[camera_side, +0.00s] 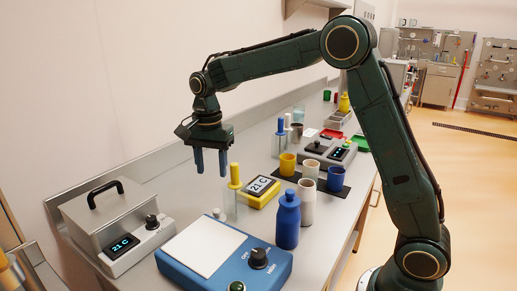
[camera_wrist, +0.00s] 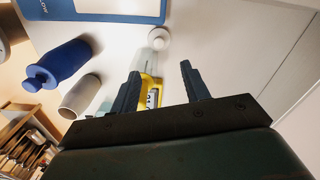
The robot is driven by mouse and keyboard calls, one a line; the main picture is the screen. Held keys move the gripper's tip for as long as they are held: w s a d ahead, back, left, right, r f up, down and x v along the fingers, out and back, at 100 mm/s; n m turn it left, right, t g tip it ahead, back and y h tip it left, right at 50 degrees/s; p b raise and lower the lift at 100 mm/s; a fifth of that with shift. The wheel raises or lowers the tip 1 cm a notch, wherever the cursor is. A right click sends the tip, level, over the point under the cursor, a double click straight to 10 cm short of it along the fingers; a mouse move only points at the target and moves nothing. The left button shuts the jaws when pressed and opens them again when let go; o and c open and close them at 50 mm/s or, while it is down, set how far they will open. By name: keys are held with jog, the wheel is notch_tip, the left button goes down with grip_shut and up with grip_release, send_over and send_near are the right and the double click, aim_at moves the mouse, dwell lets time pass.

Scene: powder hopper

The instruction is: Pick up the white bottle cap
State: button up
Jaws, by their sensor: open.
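A small white round object, which looks like the bottle cap (camera_side: 216,213), rests on the bench beside the back edge of the blue balance in the side view. It shows as a white disc (camera_wrist: 158,32) near the top middle of the wrist view. My gripper (camera_side: 210,174) is open and empty, pointing down above the bench and apart from the cap. In the wrist view the fingertips (camera_wrist: 160,73) are spread, with the cap beyond them.
A clear vial with a yellow top (camera_side: 234,190) stands right of my gripper, close by. The blue balance (camera_side: 208,277), blue bottle (camera_side: 288,222), pale cup (camera_side: 306,205), yellow timer-like device (camera_side: 260,192) and grey heater box (camera_side: 104,216) surround it. Bare bench lies left of the vial.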

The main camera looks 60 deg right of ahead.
send_over(216, 211)
jog(key=f, duration=0.7)
jog(key=shift+w+d+f, duration=0.1)
jog(key=shift+w+f, duration=0.1)
jog(key=shift+s+f, duration=0.15)
jog(key=shift+f, duration=2.45)
grip_shut()
jog(key=shift+r, duration=0.15)
notch_tip(216, 211, up, 20)
